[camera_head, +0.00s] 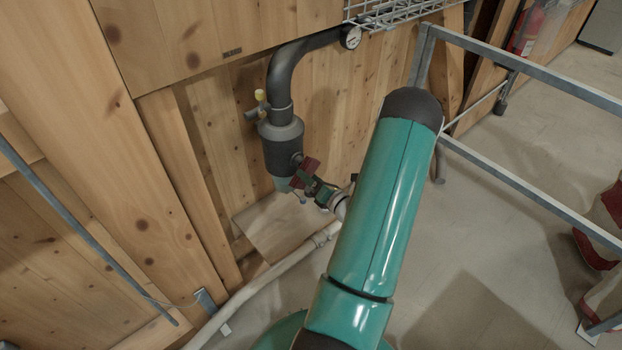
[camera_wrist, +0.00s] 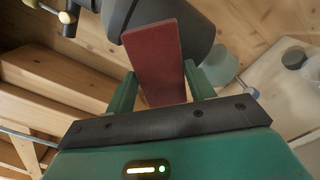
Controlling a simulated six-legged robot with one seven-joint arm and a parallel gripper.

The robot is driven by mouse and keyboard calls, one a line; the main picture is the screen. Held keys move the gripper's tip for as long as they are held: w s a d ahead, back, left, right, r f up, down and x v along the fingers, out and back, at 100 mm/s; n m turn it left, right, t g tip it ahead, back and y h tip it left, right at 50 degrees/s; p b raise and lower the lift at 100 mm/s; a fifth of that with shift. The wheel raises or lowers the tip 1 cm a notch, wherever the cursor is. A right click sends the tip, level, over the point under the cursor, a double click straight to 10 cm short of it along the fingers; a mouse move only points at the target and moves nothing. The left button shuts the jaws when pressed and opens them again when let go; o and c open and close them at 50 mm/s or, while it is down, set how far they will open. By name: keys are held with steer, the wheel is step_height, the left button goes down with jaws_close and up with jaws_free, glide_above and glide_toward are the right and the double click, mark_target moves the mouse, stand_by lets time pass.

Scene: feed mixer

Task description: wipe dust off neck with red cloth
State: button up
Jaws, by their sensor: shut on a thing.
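The red cloth (camera_wrist: 157,62) is a flat, dark red strip between the two green fingers of my gripper (camera_wrist: 160,88) in the wrist view. My gripper is shut on it. The cloth's far end overlaps the dark grey cylindrical body (camera_wrist: 190,30) in the wrist view; I cannot tell whether they touch. In the head view the red cloth (camera_head: 310,166) shows beside the lower part of the grey cylinder (camera_head: 281,145), with my gripper (camera_head: 316,184) just to its lower right. A curved grey pipe neck (camera_head: 284,72) rises from the cylinder. No dust can be made out.
A round gauge (camera_head: 351,37) and a wire rack (camera_head: 395,12) are above. A yellow-tipped valve (camera_head: 259,97) sticks out left of the cylinder. Wooden panels (camera_head: 150,150) stand behind. A metal rail frame (camera_head: 530,180) is at the right, with a fire extinguisher (camera_head: 526,32) beyond.

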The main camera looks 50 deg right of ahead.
mark_target(316, 169)
steer(key=shift+x, duration=1)
steer(key=shift+d, duration=0.1)
steer(key=shift+s+d, duration=0.3)
steer(key=shift+d, duration=0.65)
steer(key=shift+s+d, duration=0.3)
steer(key=shift+d, duration=0.65)
steer(key=shift+w, duration=0.15)
steer(key=shift+w+a+r, duration=0.1)
steer(key=shift+w+a, duration=0.15)
steer(key=shift+a, duration=0.45)
steer(key=shift+w+a+f, duration=0.1)
steer(key=shift+w+a, duration=0.15)
steer(key=shift+a, duration=0.45)
steer(key=shift+w+a+r, duration=0.1)
steer(key=shift+w+a, duration=0.15)
steer(key=shift+a, duration=0.4)
steer(key=shift+s, duration=0.1)
steer(key=v, duration=0.6)
steer(key=shift+s+d, duration=0.1)
